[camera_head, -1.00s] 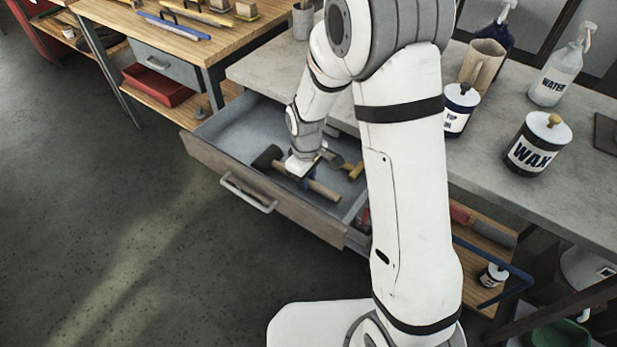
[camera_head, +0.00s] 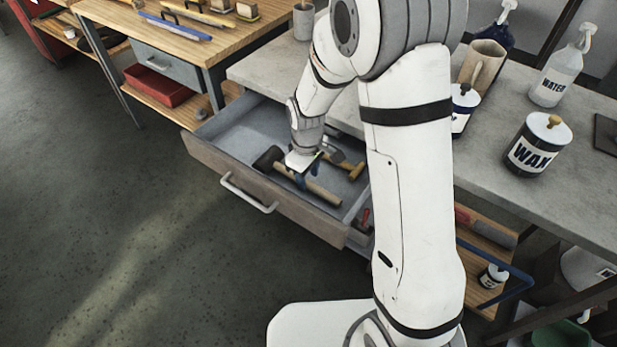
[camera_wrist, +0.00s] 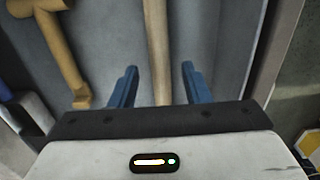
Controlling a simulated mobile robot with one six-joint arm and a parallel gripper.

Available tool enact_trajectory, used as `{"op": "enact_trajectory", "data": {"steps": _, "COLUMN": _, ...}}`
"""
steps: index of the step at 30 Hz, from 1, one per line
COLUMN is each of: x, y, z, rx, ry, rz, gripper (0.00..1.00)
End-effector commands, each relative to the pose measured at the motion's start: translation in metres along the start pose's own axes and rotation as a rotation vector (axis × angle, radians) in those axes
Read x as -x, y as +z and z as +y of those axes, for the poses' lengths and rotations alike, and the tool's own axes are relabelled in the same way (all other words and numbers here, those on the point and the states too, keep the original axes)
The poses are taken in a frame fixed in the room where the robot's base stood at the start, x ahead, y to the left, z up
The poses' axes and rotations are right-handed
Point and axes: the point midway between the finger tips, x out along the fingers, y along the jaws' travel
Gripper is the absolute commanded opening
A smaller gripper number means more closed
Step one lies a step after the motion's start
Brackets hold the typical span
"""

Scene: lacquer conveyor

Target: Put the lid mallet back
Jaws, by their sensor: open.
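A mallet with a dark head (camera_head: 268,158) and a pale wooden handle (camera_head: 323,194) lies in the open drawer (camera_head: 235,182). My gripper (camera_head: 306,181) is over this handle, pointing down. In the wrist view its two blue fingers (camera_wrist: 159,68) stand apart, one on each side of the pale handle (camera_wrist: 157,30), with nothing clamped. The mallet's head is out of the wrist view. A second, yellower wooden tool (camera_head: 357,171) lies behind it in the drawer and shows at the left of the wrist view (camera_wrist: 62,50).
The drawer's walls surround the tools closely. A wooden bench (camera_head: 225,38) stands at the back left. The floor at left is clear.

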Motion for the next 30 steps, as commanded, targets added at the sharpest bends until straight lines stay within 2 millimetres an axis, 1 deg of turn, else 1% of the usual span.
{"op": "enact_trajectory", "data": {"steps": 1, "x": 0.012, "y": -0.001, "z": 0.001, "rx": 0.000, "ry": 0.004, "rz": 0.005, "gripper": 0.43}}
{"op": "enact_trajectory", "data": {"steps": 6, "x": 0.050, "y": 0.000, "z": 0.001, "rx": 0.000, "ry": 0.004, "rz": 0.005, "gripper": 0.43}}
{"op": "enact_trajectory", "data": {"steps": 9, "x": 0.070, "y": -0.001, "z": 0.001, "rx": 0.000, "ry": 0.003, "rz": 0.005, "gripper": 0.43}}
{"op": "enact_trajectory", "data": {"steps": 12, "x": 0.086, "y": 0.000, "z": 0.001, "rx": -0.001, "ry": 0.002, "rz": 0.004, "gripper": 0.43}}
{"op": "enact_trajectory", "data": {"steps": 16, "x": 0.099, "y": 0.000, "z": 0.001, "rx": -0.001, "ry": 0.001, "rz": 0.002, "gripper": 0.43}}
{"op": "enact_trajectory", "data": {"steps": 22, "x": 0.106, "y": 0.002, "z": 0.001, "rx": -0.008, "ry": 0.002, "rz": 0.003, "gripper": 0.43}}
{"op": "enact_trajectory", "data": {"steps": 23, "x": 0.108, "y": 0.004, "z": 0.001, "rx": -0.017, "ry": 0.003, "rz": 0.005, "gripper": 0.43}}
{"op": "enact_trajectory", "data": {"steps": 26, "x": 0.122, "y": 0.020, "z": 0.001, "rx": -0.080, "ry": 0.013, "rz": 0.020, "gripper": 0.43}}
{"op": "enact_trajectory", "data": {"steps": 29, "x": 0.144, "y": 0.050, "z": -0.002, "rx": -0.199, "ry": 0.029, "rz": 0.048, "gripper": 0.43}}
{"op": "enact_trajectory", "data": {"steps": 30, "x": 0.153, "y": 0.065, "z": -0.004, "rx": -0.258, "ry": 0.035, "rz": 0.060, "gripper": 0.43}}
